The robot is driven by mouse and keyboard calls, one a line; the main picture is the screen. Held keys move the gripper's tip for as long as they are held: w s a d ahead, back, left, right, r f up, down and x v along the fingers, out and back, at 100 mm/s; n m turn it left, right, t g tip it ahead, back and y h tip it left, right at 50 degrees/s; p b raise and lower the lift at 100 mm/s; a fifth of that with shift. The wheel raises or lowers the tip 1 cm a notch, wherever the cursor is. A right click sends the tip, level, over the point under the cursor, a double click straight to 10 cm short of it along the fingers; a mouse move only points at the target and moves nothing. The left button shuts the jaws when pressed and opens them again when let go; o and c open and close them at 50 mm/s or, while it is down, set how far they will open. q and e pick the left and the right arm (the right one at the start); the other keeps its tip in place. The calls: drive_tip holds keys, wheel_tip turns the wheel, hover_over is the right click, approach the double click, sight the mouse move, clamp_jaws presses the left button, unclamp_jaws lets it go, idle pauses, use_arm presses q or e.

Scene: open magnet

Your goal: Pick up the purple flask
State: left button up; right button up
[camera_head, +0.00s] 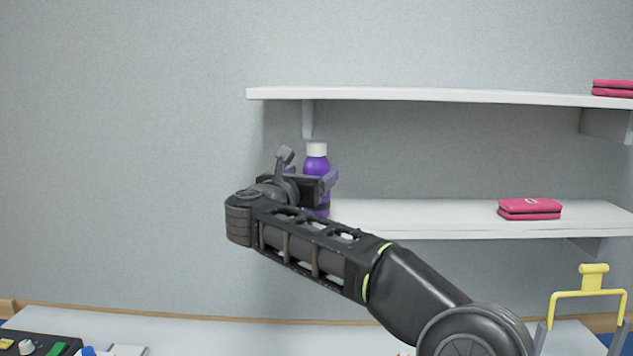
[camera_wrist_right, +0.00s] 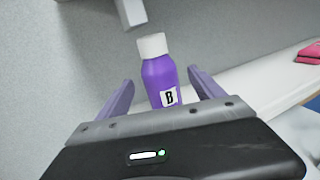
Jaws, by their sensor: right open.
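The purple flask (camera_head: 316,165) has a white cap and stands at the left end of the lower shelf, partly hidden behind my right gripper in the head view. In the right wrist view the purple flask (camera_wrist_right: 160,78) shows a white label with a letter B. My right gripper (camera_head: 326,178) is at the flask. Its two purple fingers (camera_wrist_right: 158,88) are open, one on each side of the flask, with gaps visible on both sides. My left gripper is not in view.
The lower white shelf (camera_head: 420,218) holds a folded pink cloth-like item (camera_head: 529,208) to the right. An upper shelf (camera_head: 430,96) with a bracket hangs above the flask. A yellow-handled object (camera_head: 593,280) stands at the lower right, and a control panel (camera_head: 35,344) lies at the lower left.

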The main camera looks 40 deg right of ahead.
sight(312, 173)
drive_tip(key=p+x, duration=0.2)
drive_tip(key=x, duration=0.2)
drive_tip(key=shift+p, duration=0.3)
drive_tip(key=shift+w+d+f, duration=0.1)
drive_tip(key=shift+w+d, duration=0.1)
drive_tip(key=shift+d, duration=0.1)
drive_tip(key=shift+c, duration=0.4)
clamp_jaws()
